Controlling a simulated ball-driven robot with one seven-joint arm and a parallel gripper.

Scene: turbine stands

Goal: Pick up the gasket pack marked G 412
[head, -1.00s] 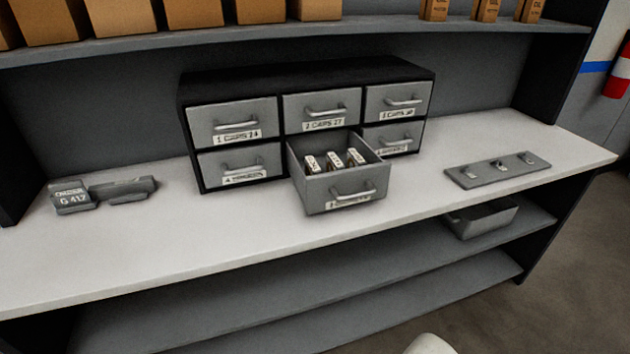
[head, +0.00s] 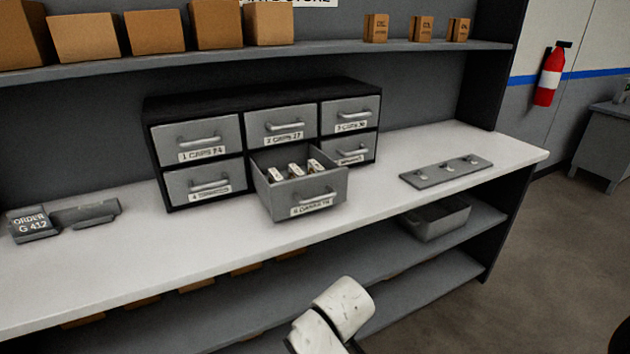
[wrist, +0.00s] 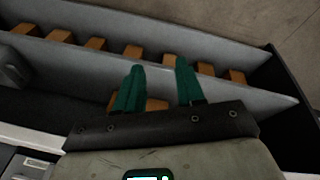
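Several small white packs (head: 295,170) stand in a row inside the open lower middle drawer (head: 306,196) of the cabinet; their markings are too small to read. A grey order block (head: 33,225) at the left end of the bench reads "ORDER G 412". My gripper (wrist: 160,82) shows in the wrist view with two green fingers apart and nothing between them. It is over the lower shelves in front of the bench, away from the drawer. In the head view only a white part of my arm shows; the fingers are out of view.
The other cabinet drawers (head: 202,141) are shut. A grey plate with several small fittings (head: 446,171) lies on the bench to the right. A grey bin (head: 436,219) sits on the shelf below. Brown boxes line the upper shelf (head: 300,63). The bench front (head: 130,260) is clear.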

